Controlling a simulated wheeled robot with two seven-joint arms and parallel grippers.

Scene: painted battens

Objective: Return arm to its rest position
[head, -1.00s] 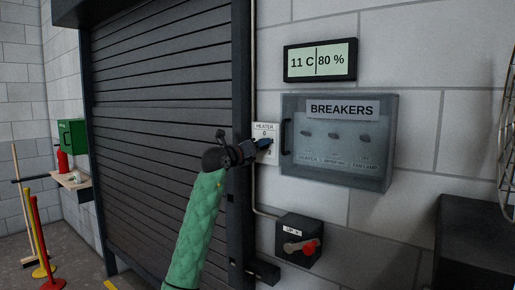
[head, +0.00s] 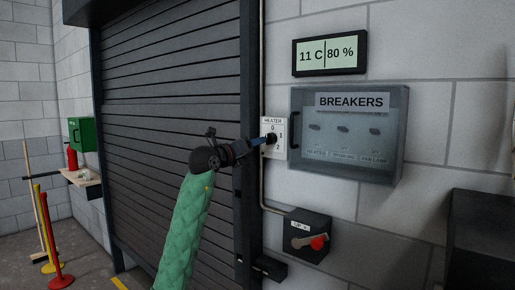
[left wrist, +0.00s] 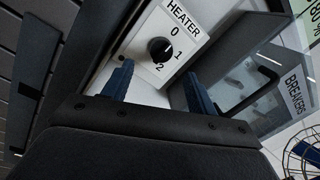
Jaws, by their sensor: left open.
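The white heater panel (head: 267,153) is on the wall between the shutter frame and the breaker box. It has a black knob (left wrist: 158,50) and the marks 0, 1 and 2. My left arm, in a green sleeve, reaches up to it from below. My left gripper (head: 264,141) is open in front of the panel. In the left wrist view, its two blue fingers (left wrist: 156,88) stand apart with nothing between them, and the knob shows beyond them, apart from both. The knob's exact setting is hard to read. My right gripper is not in view.
The clear-covered breaker box (head: 349,177) is right of the panel, below a display (head: 329,54) reading 11 C and 80 %. A switch box with a red-tipped lever (head: 318,243) is below. The grey shutter (head: 170,110) fills the left. A dark box (head: 480,235) stands lower right.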

